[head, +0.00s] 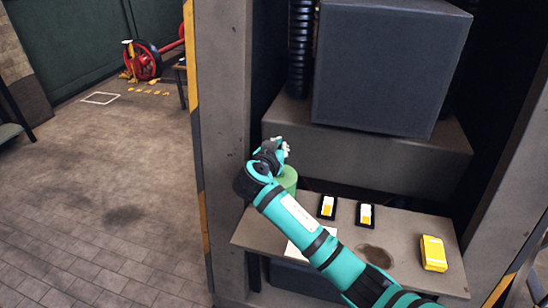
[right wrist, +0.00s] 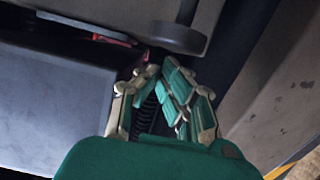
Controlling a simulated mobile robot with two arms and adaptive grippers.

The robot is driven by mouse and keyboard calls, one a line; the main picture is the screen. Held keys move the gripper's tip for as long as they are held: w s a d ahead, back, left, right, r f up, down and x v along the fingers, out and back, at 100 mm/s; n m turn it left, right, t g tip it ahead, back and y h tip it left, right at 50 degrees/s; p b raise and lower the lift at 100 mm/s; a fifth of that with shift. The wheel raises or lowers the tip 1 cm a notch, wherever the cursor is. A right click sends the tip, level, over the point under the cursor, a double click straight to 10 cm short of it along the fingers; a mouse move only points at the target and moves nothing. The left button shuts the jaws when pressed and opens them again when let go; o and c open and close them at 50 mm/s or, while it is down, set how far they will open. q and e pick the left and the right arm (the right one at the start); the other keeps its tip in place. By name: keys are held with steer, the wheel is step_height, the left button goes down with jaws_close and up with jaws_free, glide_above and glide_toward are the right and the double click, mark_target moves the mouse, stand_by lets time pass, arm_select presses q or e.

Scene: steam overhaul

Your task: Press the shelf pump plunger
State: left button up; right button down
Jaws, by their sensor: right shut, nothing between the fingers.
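A green cylinder (head: 288,180), which looks like the body of the pump, stands upright at the left end of the shelf (head: 410,232). Its top is hidden behind my right gripper (head: 285,148) and wrist, so I cannot see the plunger or tell whether the gripper touches it. My right gripper is above the cylinder in the head view. In the right wrist view its fingers (right wrist: 160,75) are drawn together with nothing held. The pump cannot be made out in that view. My left gripper is not in view.
Two black cards (head: 327,207) (head: 366,214) with white and yellow faces, a white sheet (head: 297,246) partly under my arm and a yellow box (head: 433,253) lie on the shelf. A large dark grey box (head: 390,65) and a ribbed black hose (head: 300,45) are above. A post (head: 222,150) stands left.

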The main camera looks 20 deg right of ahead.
arm_select(q)
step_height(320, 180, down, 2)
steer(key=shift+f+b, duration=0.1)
steer(key=shift+b, duration=0.95)
arm_select(e)
steer(key=v, duration=1)
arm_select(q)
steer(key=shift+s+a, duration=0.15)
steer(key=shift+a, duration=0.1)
arm_select(e)
steer(key=shift+a, duration=0.15)
